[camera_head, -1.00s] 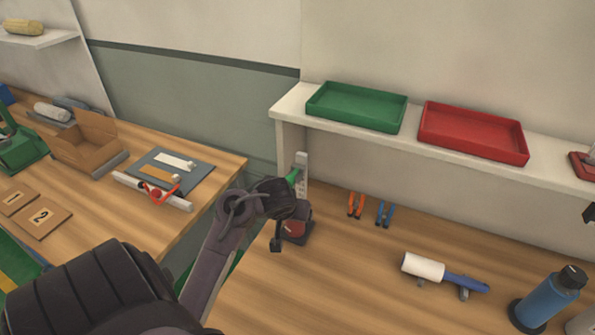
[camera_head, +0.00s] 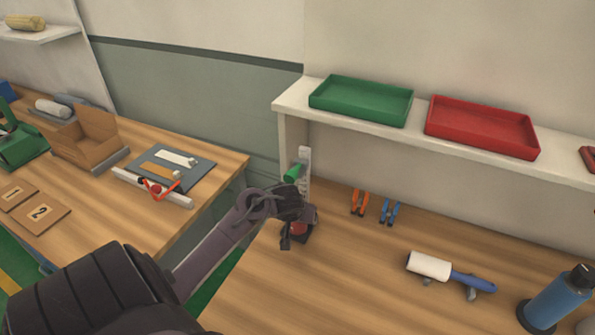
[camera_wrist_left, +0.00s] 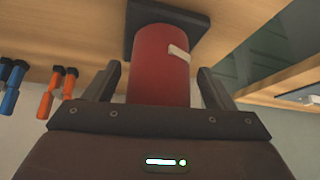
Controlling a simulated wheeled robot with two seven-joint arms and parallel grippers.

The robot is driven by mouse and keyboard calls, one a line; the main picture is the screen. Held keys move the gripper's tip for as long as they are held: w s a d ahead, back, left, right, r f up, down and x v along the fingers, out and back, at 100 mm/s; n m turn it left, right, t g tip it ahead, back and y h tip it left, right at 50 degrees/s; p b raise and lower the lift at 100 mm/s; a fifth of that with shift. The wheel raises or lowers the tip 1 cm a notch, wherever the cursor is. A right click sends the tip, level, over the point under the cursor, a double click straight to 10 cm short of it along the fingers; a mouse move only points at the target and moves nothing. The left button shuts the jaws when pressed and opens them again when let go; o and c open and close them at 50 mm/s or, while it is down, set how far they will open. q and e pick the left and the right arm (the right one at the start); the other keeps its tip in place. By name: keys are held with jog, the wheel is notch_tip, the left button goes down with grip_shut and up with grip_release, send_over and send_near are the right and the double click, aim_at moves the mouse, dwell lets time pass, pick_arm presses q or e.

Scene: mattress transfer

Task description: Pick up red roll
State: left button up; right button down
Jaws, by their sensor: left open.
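The red roll (camera_wrist_left: 160,65) stands on a dark square base (camera_wrist_left: 165,15) on the wooden table, with a small pale tab on its side. In the head view the red roll (camera_head: 299,228) is mostly hidden behind my left gripper (camera_head: 296,222). In the left wrist view my left gripper (camera_wrist_left: 158,90) is open, with one finger on each side of the roll and a visible gap to each. My right gripper is not in view.
A green roll (camera_head: 294,173) is beside the shelf post (camera_head: 304,165) just behind. Orange pliers (camera_head: 359,202) and blue pliers (camera_head: 389,211) are to the right. A white roller with blue handle (camera_head: 430,265) lies farther right. Green (camera_head: 361,101) and red (camera_head: 482,128) trays sit on the shelf.

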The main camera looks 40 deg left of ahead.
pick_arm(q)
jog(key=shift+d+r, duration=0.1)
jog(key=shift+c, duration=0.7)
jog(key=c, duration=1)
jog(key=shift+c, duration=0.5)
jog(key=shift+r, duration=0.1)
